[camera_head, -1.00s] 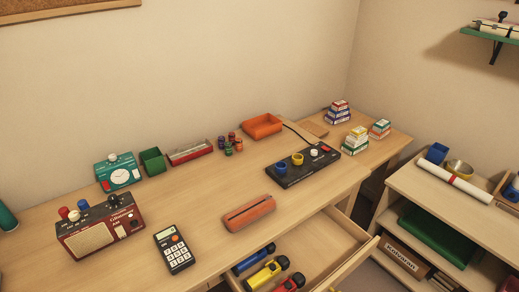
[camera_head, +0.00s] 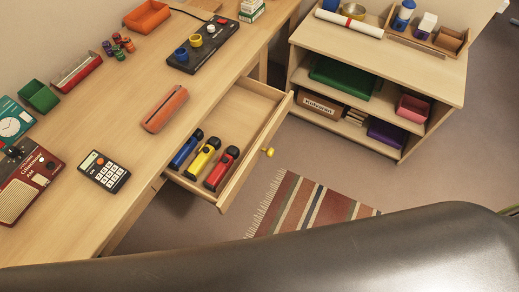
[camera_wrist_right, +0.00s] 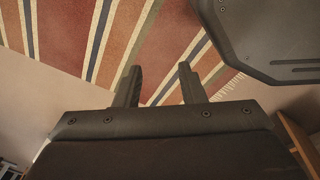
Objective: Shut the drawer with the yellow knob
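The drawer (camera_head: 262,88) is pulled out from the desk's front in the head view. Its yellow knob (camera_head: 268,152) sits on the outer face of its front panel. A blue flashlight (camera_head: 186,148), a yellow flashlight (camera_head: 203,157) and a red flashlight (camera_head: 222,168) lie inside at the near end. My right gripper (camera_wrist_right: 157,76) shows in the right wrist view with its two fingers apart and nothing between them, above the striped rug. It is away from the drawer. My left gripper is not in view.
The desk top (camera_head: 140,150) holds an orange pencil case (camera_head: 165,109), a calculator (camera_head: 104,171) and a red radio (camera_head: 30,180). A shelf unit (camera_head: 400,75) stands to the right. The striped rug (camera_head: 310,205) lies on the floor beyond the drawer. A dark part of my body spans the bottom.

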